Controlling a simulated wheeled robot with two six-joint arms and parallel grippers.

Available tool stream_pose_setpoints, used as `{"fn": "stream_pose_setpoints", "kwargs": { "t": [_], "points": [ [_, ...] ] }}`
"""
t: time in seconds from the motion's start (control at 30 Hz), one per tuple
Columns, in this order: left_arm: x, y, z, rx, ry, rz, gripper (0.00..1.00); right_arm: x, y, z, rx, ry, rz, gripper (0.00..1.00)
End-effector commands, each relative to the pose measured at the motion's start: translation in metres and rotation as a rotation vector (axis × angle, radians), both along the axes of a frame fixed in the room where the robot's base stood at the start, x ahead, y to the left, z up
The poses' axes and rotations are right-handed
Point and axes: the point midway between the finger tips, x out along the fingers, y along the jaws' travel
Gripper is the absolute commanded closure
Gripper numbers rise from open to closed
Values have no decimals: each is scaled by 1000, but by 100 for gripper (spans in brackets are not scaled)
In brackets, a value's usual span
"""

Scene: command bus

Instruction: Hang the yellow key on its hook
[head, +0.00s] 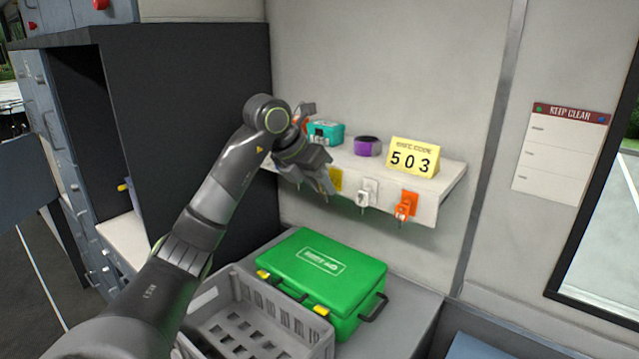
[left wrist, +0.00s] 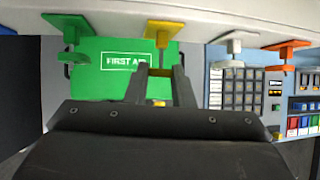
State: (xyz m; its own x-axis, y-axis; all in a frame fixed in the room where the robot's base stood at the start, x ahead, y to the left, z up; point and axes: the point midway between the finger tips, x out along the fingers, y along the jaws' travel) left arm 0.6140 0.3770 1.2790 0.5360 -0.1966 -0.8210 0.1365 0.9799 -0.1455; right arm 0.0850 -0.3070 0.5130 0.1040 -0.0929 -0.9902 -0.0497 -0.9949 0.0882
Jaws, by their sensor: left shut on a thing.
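My left gripper (head: 328,186) is shut at the front of the wall shelf, beside the yellow hook plate (head: 336,179). In the left wrist view its fingertips (left wrist: 161,70) close on a small yellow piece, the yellow key (left wrist: 160,73). The key sits right at the yellow hook (left wrist: 163,32), which hangs under the shelf edge. I cannot tell whether the key's loop is around the hook or only beside it. In the head view the key is hidden by the gripper. My right gripper is not in view.
On the shelf (head: 448,178) stand a teal box (head: 326,133), a purple item (head: 368,146) and a 503 sign (head: 413,158). Below are a green first-aid case (head: 320,270) and grey crate (head: 262,305).

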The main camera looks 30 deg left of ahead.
Motion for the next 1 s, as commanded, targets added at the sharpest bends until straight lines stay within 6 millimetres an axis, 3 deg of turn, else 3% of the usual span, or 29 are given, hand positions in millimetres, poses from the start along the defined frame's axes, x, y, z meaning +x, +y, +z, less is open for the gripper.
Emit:
{"fn": "stream_pose_setpoints", "kwargs": {
  "t": [0.47,1.0],
  "points": [
    [-1,1,2,0,-1,0,97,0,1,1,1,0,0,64],
    [-17,4,1,1,-2,2,97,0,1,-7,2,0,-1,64]
  ]
}}
